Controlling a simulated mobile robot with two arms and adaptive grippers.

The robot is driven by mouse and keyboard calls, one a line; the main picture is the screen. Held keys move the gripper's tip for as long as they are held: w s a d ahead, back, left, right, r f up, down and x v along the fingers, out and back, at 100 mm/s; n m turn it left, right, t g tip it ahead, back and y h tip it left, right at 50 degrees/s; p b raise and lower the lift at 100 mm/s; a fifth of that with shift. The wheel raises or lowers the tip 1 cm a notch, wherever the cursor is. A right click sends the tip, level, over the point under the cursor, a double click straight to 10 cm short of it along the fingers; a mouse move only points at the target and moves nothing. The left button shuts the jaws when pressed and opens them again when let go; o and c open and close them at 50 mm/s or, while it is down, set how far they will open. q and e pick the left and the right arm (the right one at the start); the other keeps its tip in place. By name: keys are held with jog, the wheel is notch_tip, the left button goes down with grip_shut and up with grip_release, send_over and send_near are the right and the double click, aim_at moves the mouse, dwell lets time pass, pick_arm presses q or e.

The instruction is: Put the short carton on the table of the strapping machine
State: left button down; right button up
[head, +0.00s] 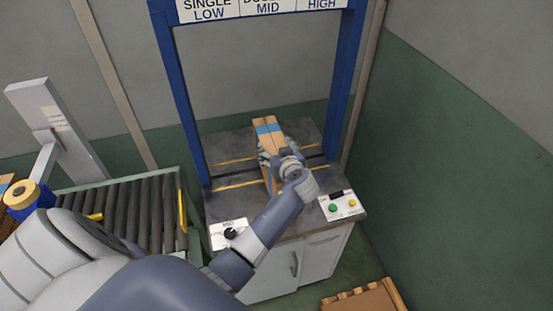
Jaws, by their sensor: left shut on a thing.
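A narrow brown carton (267,122) with a blue band across its top is at the middle of the strapping machine's grey table (225,150), under the blue arch (182,110). My left gripper (272,158) is shut on this carton from the near side. The gripper and wrist hide much of the carton's near part and its base, so I cannot tell whether it touches the table. My right gripper is out of view.
A control panel with buttons (341,206) and a dial panel (229,234) sit on the table's front corners. A roller conveyor (150,205) stands to the left. A brown, wooden-looking object (365,300) is on the floor at lower right.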

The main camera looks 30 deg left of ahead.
pick_arm(q)
notch_tip(320, 180, down, 3)
jog(key=shift+w+a+f+b, duration=0.1)
jog(key=shift+w+b, duration=0.05)
jog(key=shift+b, duration=0.8)
jog(key=shift+f, duration=0.15)
jog(key=shift+c, duration=1.7)
grip_release()
